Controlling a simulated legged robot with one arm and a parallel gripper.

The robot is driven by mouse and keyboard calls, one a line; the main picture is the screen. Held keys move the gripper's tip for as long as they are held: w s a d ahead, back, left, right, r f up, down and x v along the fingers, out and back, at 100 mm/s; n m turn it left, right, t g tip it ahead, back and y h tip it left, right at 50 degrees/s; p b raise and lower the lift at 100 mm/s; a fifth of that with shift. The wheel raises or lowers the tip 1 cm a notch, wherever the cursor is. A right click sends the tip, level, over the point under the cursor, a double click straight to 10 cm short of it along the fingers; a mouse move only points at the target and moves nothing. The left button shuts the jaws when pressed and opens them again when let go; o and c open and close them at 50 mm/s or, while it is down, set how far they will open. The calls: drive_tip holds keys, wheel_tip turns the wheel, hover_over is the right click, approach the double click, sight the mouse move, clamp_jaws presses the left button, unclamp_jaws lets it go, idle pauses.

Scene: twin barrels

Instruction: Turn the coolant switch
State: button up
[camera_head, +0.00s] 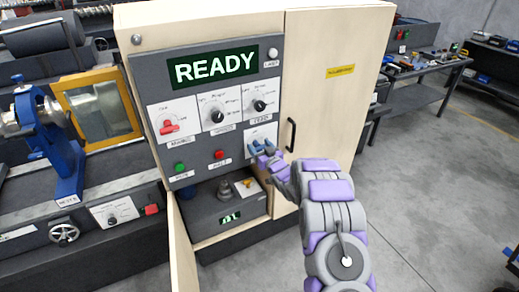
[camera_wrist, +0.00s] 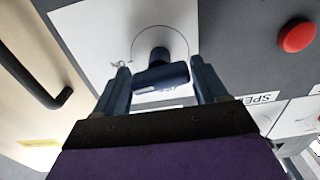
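The likely coolant switch (camera_wrist: 160,77) is a dark knob with a bar-shaped handle on a white plate, in the wrist view; its label is not readable. My gripper (camera_wrist: 160,84) has its two blue fingers apart, one on each side of this bar. The fingers are very close to the bar's ends; I cannot tell whether they touch. In the head view my gripper (camera_head: 262,147) is at the lower right plate (camera_head: 262,132) of the grey panel, largely covering the knob.
The panel (camera_head: 205,108) also bears a READY screen (camera_head: 214,66), a red switch (camera_head: 169,127), two black knobs, a green button (camera_head: 180,168) and a red button (camera_head: 219,154). A black door handle (camera_head: 291,134) is close to the right of my gripper.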

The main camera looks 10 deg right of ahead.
drive_tip(key=shift+o, duration=1)
drive_tip(key=shift+f, duration=0.2)
drive_tip(key=shift+s, duration=0.1)
drive_tip(key=shift+s+d, duration=0.1)
drive_tip(key=shift+s, duration=0.1)
drive_tip(key=v, duration=1.6)
drive_tip(key=shift+s+p, duration=0.35)
drive_tip(key=shift+p, duration=0.1)
drive_tip(key=shift+d+f+b, duration=0.1)
drive_tip(key=shift+d+b, duration=0.1)
drive_tip(key=shift+b, duration=0.2)
drive_tip(key=shift+n, duration=0.7)
drive_tip(key=b+x, duration=0.6)
drive_tip(key=x, duration=0.9)
drive_tip(key=shift+w+a+b, duration=0.3)
drive_tip(key=shift+w+b, duration=0.05)
